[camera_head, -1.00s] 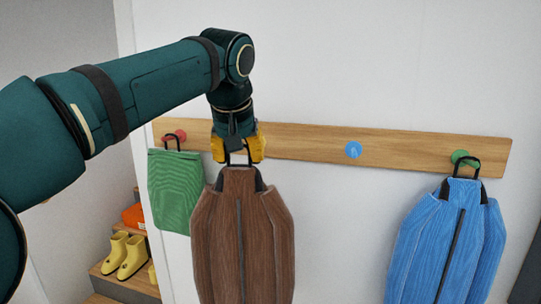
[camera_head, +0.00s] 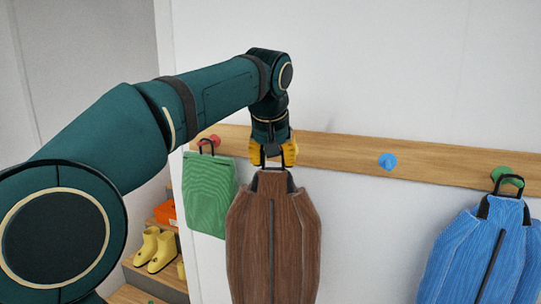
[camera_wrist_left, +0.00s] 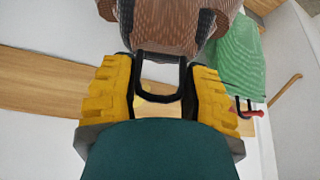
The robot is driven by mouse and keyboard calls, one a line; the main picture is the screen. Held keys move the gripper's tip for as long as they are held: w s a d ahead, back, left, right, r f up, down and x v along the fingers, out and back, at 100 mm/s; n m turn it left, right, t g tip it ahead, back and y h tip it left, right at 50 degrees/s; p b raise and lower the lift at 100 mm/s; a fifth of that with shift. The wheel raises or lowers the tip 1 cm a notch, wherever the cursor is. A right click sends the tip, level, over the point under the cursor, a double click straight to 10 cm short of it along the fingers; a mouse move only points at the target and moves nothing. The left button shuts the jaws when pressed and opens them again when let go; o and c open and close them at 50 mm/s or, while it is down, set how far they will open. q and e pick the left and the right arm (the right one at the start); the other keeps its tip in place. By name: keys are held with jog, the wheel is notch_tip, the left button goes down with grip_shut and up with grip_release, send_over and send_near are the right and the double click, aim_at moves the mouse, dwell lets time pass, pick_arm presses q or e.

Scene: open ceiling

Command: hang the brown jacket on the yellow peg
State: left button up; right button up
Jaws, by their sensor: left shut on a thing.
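The brown jacket (camera_head: 272,235) hangs upright below my left gripper (camera_head: 273,156), in front of the wooden peg board. My left gripper is shut on the jacket's black hanging loop (camera_wrist_left: 157,98). In the left wrist view the jacket (camera_wrist_left: 170,25) is at the top, with the loop between the yellow fingers. A small pale-yellow patch (camera_wrist_left: 152,88), seemingly the yellow peg, shows within the loop. In the head view the gripper hides that part of the board. I cannot tell whether the loop is around the peg. My right gripper is not in view.
The wooden board (camera_head: 340,155) carries a red peg (camera_head: 210,141) with a green bag (camera_head: 208,195), a bare blue peg (camera_head: 388,161), and a green peg (camera_head: 508,179) with a blue jacket (camera_head: 480,250). Yellow boots (camera_head: 157,250) stand on shelves at left.

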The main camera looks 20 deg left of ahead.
pick_arm(q)
jog(key=shift+w+f+p, duration=0.1)
jog(key=shift+w+p, duration=1.85)
jog(key=shift+w, duration=1.3)
jog(key=shift+w+f+p, duration=0.3)
jog(key=shift+w+f, duration=0.3)
jog(key=o, duration=1.3)
